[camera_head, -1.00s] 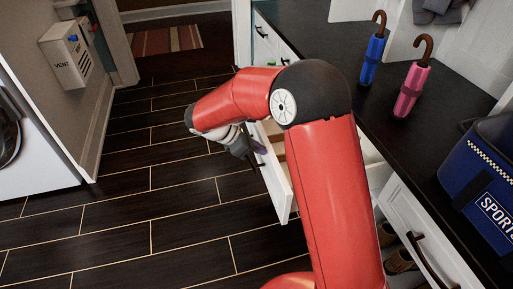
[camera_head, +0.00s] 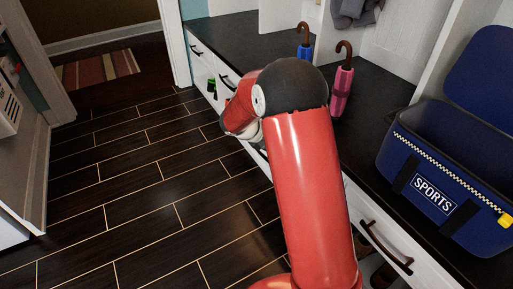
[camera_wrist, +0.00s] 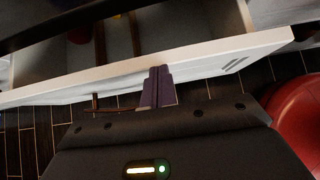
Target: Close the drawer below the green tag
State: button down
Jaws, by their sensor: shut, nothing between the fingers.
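The green tag (camera_head: 211,86) hangs at the white cabinet front under the bench, left of my arm in the head view. In the wrist view a white drawer (camera_wrist: 215,56) is partly open, with its inside showing below the dark bench edge. My gripper (camera_wrist: 160,72) is shut and empty, its fingertips up against the outer side of the drawer front. A dark handle (camera_wrist: 108,109) is just left of the fingers. In the head view my arm hides the gripper and most of the drawer; I cannot tell there whether this drawer is directly below the tag.
A blue umbrella (camera_head: 304,48) and a pink umbrella (camera_head: 341,88) stand on the dark bench top (camera_head: 375,88). A blue sports bag (camera_head: 455,165) stands at the right. Another drawer handle (camera_head: 386,247) is near the lower right. The dark floor (camera_head: 130,190) at left is clear.

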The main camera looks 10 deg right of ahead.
jog(key=shift+w+d+p, duration=0.1)
jog(key=shift+w+d, duration=0.15)
jog(key=shift+d, duration=0.65)
jog(key=shift+w+d+p, duration=0.1)
jog(key=shift+w+d, duration=0.2)
jog(key=shift+d, duration=0.6)
jog(key=shift+w+d+p, duration=0.1)
jog(key=shift+w+d, duration=0.15)
jog(key=shift+d, duration=0.65)
jog(key=shift+a, duration=0.1)
